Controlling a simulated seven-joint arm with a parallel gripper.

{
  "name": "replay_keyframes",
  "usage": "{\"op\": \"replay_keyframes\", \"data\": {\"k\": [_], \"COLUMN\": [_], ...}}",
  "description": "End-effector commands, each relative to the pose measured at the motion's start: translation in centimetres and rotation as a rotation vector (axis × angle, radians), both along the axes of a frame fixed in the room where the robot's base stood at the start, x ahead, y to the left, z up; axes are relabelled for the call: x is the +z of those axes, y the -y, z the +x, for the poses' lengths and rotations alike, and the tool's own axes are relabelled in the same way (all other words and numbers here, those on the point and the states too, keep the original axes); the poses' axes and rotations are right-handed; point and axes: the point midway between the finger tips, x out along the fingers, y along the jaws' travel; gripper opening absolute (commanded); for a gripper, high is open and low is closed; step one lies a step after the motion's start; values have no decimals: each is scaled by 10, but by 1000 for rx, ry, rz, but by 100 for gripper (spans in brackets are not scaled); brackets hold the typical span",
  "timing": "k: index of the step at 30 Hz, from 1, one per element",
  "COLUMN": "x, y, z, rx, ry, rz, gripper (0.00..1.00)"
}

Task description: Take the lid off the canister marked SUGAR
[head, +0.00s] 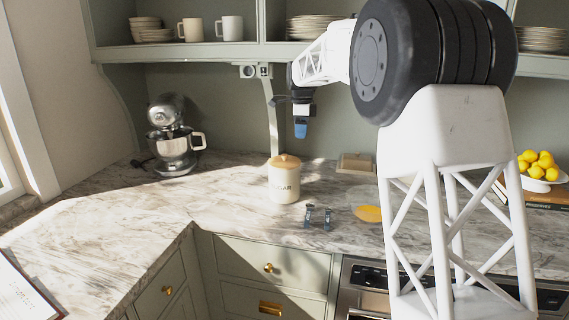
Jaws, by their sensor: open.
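The cream canister marked SUGAR (284,186) stands upright on the marble counter, its lettering partly legible. Its tan, wood-coloured lid (284,161) with a small knob sits on top. My gripper (302,133) is in the air above and slightly right of the canister in the picture, its blue fingertip part pointing down. It is apart from the lid and open, with nothing seen in it. The gap between the fingers does not show from this angle.
A small dark-blue object (318,217) stands on the counter just right of the canister. A stand mixer (173,138) is at left. Shelves (180,53) overhang the back. The counter left of the canister is clear.

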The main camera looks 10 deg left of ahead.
Motion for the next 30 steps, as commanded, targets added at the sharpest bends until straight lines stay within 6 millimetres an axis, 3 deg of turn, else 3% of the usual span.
{"op": "replay_keyframes", "data": {"k": [6, 12, 30], "x": [-23, -35, -44], "y": [-42, -64, -69], "z": [27, 40, 43], "rx": [-92, -146, -161], "ry": [-15, -23, -25], "rz": [-3, -6, -7], "gripper": [58, 58, 58]}}
